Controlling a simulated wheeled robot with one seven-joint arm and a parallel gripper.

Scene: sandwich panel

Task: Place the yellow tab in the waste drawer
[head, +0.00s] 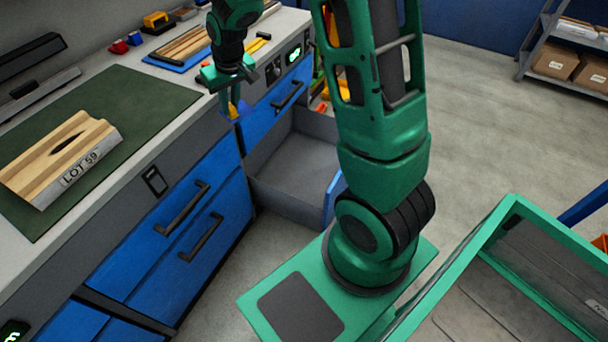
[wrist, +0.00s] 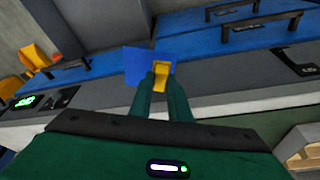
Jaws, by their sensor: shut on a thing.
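My gripper (head: 230,92) is shut on the yellow tab (head: 233,109), which hangs below its fingertips, beside the bench's front edge. In the wrist view, the yellow tab (wrist: 162,74) shows between the fingertips, with a flat blue piece (wrist: 140,64) against it; I cannot tell whether they are joined. A grey-walled drawer (head: 290,165) stands pulled out to the right of and below my gripper, with its blue front (head: 333,196) partly behind my arm. Its visible floor looks empty. No label shows that it is the waste drawer.
A wooden sandwich panel (head: 62,158) marked LOT 59 lies on a green mat (head: 150,97) on the bench. Closed blue drawers (head: 180,225) with dark handles are below. A green-framed cart (head: 490,225) is at right. Shelving with boxes (head: 556,62) stands behind.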

